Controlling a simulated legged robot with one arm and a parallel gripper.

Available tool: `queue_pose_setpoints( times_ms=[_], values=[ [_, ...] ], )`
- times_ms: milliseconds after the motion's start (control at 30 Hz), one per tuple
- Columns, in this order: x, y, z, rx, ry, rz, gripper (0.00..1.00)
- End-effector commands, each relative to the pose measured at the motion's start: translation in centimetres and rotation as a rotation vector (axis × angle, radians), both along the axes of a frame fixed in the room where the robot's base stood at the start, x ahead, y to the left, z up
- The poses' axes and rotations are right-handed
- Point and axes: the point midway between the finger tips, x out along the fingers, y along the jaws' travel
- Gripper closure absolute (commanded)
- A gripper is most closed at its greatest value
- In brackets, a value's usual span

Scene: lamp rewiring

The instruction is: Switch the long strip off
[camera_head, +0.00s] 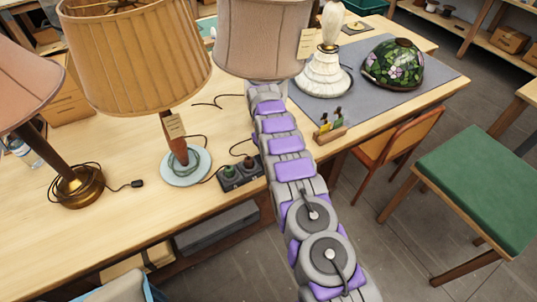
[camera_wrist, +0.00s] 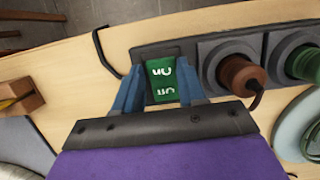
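The dark power strip shows in the wrist view (camera_wrist: 205,50) and on the workbench in the head view (camera_head: 241,181). It carries a brown plug (camera_wrist: 240,74) and a green plug (camera_wrist: 307,62). At its left end in the wrist view is a green rocker switch (camera_wrist: 161,80) with upside-down white lettering that looks like "ON". My gripper (camera_wrist: 160,72) has its two blue fingers apart, one on each side of the switch. I cannot tell whether they touch it. In the head view my arm hides the gripper and the switch.
A lamp with a pale blue base (camera_head: 185,165) stands left of the strip. A brass-based lamp (camera_head: 80,187) is farther left. A small wooden holder (camera_head: 330,134) is to the right. A dark cable (camera_wrist: 101,45) lies near the fingers. A grey mat (camera_head: 350,105) bears more lamp parts.

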Motion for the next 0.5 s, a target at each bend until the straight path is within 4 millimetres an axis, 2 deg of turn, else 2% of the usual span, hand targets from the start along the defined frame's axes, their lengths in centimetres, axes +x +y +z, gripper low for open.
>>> queue_pose_setpoints(
  times_ms=[33, 200, 500],
  values=[
    [0.0, -0.05, 0.04, 0.0, 0.0, -0.001, 0.55],
    [-0.13, 0.05, -0.02, 0.0, 0.002, 0.001, 0.39],
    [-0.19, 0.14, 0.1, 0.0, 0.005, 0.001, 0.38]
  ],
)
